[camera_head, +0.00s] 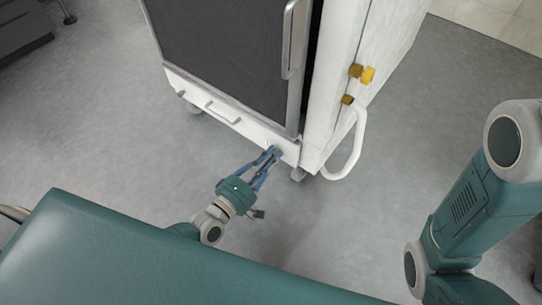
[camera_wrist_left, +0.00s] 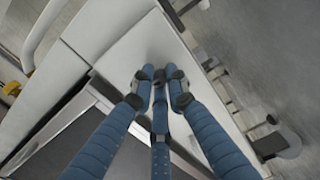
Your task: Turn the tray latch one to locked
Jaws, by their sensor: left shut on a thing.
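The white tray front (camera_head: 238,122), with a bar handle (camera_head: 222,113), runs along the bottom of the washer. My left gripper (camera_head: 276,151) reaches its right end, with its fingertips against the panel. In the left wrist view the blue fingers of this gripper (camera_wrist_left: 161,77) come together low on the white panel (camera_wrist_left: 140,52). They are shut on the tray latch there, which the fingertips hide, so its angle cannot be told. A small grey fitting (camera_head: 181,93) shows at the tray's left end. My right arm shows at the right, but its gripper is out of view.
The washer's dark door (camera_head: 225,50) stands above the tray, with a long vertical handle (camera_head: 289,38). A white push handle (camera_head: 349,150) and yellow fittings (camera_head: 366,74) stick out on the right side. Castors (camera_head: 298,174) stand below.

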